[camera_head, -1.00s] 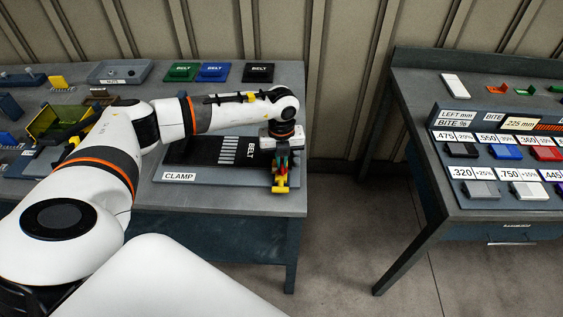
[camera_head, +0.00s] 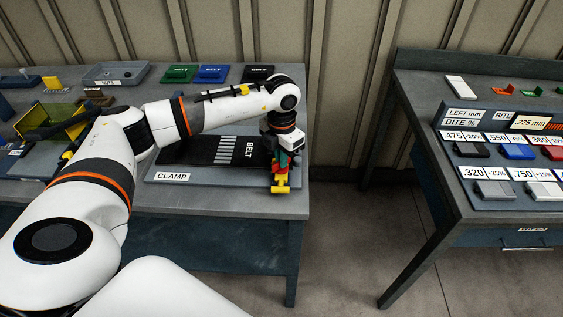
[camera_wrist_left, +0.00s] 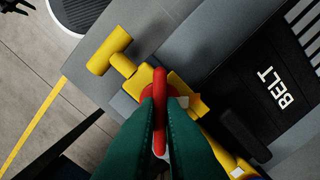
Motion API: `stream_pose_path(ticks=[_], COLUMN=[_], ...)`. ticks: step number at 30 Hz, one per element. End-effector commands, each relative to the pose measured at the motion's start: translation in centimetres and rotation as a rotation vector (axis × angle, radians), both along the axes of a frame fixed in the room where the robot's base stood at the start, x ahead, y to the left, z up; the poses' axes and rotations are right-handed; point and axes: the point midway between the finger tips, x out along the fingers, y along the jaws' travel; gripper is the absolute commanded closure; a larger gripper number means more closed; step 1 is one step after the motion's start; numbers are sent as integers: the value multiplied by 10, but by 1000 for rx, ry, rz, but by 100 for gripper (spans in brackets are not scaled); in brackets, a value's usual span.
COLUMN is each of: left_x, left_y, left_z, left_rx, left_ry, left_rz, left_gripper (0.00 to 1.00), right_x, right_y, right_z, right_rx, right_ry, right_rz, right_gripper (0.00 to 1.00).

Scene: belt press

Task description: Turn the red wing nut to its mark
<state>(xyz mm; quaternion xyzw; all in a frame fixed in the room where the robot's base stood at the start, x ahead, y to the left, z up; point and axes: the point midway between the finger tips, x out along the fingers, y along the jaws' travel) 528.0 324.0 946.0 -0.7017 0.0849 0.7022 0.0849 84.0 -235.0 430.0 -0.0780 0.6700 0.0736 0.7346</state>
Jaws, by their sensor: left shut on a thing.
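The red wing nut (camera_wrist_left: 160,85) stands upright between my left gripper's green fingers in the left wrist view. My left gripper (camera_wrist_left: 159,112) is shut on it. The nut sits on a yellow clamp (camera_wrist_left: 110,51) with a T-shaped end.
A black belt (camera_head: 203,150) lies on the board beside the clamp, left of my gripper. Green (camera_head: 180,73), blue (camera_head: 211,73) and black belt blocks lie at the back. An open floor gap separates this bench from the right-hand table (camera_head: 455,195).

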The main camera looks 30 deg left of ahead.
Motion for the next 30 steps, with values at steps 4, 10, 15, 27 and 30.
stream_pose_path(ticks=[4,10,15,27,30], left_x=[1,1,1,1,1], left_y=[0,0,1,1,1], left_z=[-2,-2,-1,0,1], left_rx=[0,1,2,2,2], left_ry=[-4,-4,-5,-4,-4], left_rz=[-140,-328,-476,-717,-747], left_gripper=[100,100,100,100,100], right_x=[0,0,0,0,0], right_y=[0,0,1,0,0], right_z=[-14,-27,-37,-50,-51], right_rx=[0,1,1,1,1], right_ry=[0,0,0,0,0], right_rz=[0,0,0,0,0], right_gripper=[58,58,58,58,58])
